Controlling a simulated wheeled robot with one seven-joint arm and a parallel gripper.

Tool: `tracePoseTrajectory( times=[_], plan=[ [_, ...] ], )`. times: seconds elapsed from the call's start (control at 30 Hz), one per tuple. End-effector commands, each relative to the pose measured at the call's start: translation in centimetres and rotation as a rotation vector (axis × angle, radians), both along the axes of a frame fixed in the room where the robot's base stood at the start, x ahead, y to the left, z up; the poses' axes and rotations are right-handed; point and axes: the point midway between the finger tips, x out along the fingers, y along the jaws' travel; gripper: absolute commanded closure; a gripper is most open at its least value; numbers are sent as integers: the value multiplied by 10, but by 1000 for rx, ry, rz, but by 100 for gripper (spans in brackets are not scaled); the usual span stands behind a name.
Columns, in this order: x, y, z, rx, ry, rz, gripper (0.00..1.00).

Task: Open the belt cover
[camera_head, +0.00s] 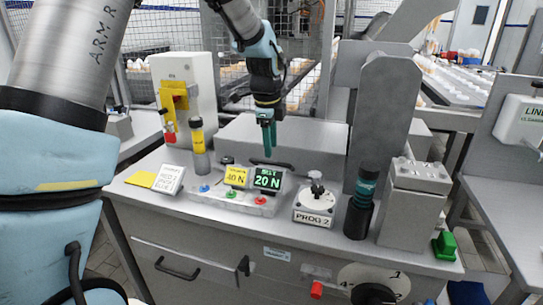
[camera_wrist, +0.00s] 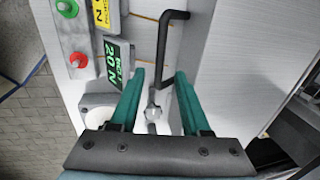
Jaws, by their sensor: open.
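The belt cover appears to be the grey box-shaped lid (camera_head: 318,138) at the back of the console, behind the display blocks. It looks closed. Its black bar handle (camera_head: 285,165) runs along the lower front. In the wrist view the handle (camera_wrist: 166,50) stands along the edge of the cover (camera_wrist: 240,60). My gripper (camera_head: 268,150) has teal fingers and points down over the front of the cover, near the handle. In the wrist view my gripper (camera_wrist: 160,74) is open and empty, with the handle's near end showing between its fingers. I cannot tell the depth gap.
A green display block (camera_head: 268,179) reading 20 N and a yellow one (camera_head: 236,177) stand close in front. A PROG 2 dial (camera_head: 314,204) and a dark cylinder (camera_head: 361,205) are to the right. A yellow-topped cylinder (camera_head: 199,148) is left. A tall grey plate (camera_head: 382,120) stands right of the cover.

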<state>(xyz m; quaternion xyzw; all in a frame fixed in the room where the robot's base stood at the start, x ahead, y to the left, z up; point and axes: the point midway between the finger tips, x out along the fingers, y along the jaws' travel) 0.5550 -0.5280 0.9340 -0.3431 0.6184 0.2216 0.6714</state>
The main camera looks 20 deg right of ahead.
Motion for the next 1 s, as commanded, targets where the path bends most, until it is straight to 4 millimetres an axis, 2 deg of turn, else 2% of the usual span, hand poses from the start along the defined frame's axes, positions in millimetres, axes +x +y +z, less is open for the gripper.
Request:
tracePoseTrajectory(
  times=[0.1, 0.3, 0.67, 1.0],
  plan=[
    [3, -2, -20, 3, 3, 2, 53],
    [6, -5, -41, 1, 1, 1, 53],
    [7, -5, -46, 0, 0, 2, 53],
    [7, -5, -45, 0, 0, 3, 90]
  ],
)
